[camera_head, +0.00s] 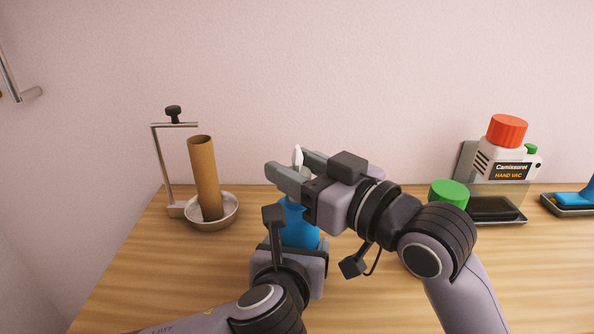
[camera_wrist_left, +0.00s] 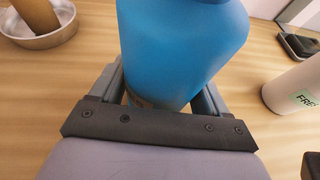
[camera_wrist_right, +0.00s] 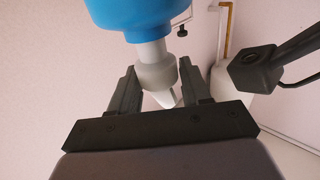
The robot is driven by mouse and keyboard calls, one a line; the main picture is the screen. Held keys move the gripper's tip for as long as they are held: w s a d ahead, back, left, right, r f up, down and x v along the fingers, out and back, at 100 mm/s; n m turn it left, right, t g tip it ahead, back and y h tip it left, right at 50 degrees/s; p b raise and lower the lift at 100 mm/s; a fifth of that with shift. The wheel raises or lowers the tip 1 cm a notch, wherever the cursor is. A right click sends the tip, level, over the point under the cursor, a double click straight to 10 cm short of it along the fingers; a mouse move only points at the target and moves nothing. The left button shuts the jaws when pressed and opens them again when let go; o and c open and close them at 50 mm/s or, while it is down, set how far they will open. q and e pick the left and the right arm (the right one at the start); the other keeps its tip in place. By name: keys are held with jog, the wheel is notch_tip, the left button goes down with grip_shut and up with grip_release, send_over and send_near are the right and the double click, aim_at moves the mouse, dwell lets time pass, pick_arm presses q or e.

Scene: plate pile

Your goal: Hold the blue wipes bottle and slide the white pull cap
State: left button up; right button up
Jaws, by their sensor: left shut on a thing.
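The blue wipes bottle (camera_head: 300,225) stands upright near the front middle of the table, partly hidden by my arms. My left gripper (camera_wrist_left: 165,95) is shut on the bottle's lower body, with a finger on each side. The white pull cap (camera_wrist_right: 157,75) is on the bottle's top, and its tip (camera_head: 297,158) shows in the head view. My right gripper (camera_wrist_right: 158,85) is at the cap, with one finger on each side. Its fingers look open around the cap, with a narrow gap at least on one side; contact is unclear.
A brown cardboard tube (camera_head: 204,175) stands in a round metal dish (camera_head: 232,211) by a metal stand at left. A green-lidded white bottle (camera_wrist_left: 295,90) stands close on the right, its green lid (camera_head: 449,191) beside my right arm. A red-capped hand vac (camera_head: 506,150) stands behind.

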pick_arm(q)
jog(key=shift+f, duration=0.1)
pick_arm(e)
jog(key=shift+o, duration=0.8)
jog(key=v, duration=0.7)
jog(key=shift+s+d, duration=0.25)
jog(key=shift+r, duration=0.1)
pick_arm(q)
jog(key=o, duration=1.3)
jog(key=shift+c, duration=0.2)
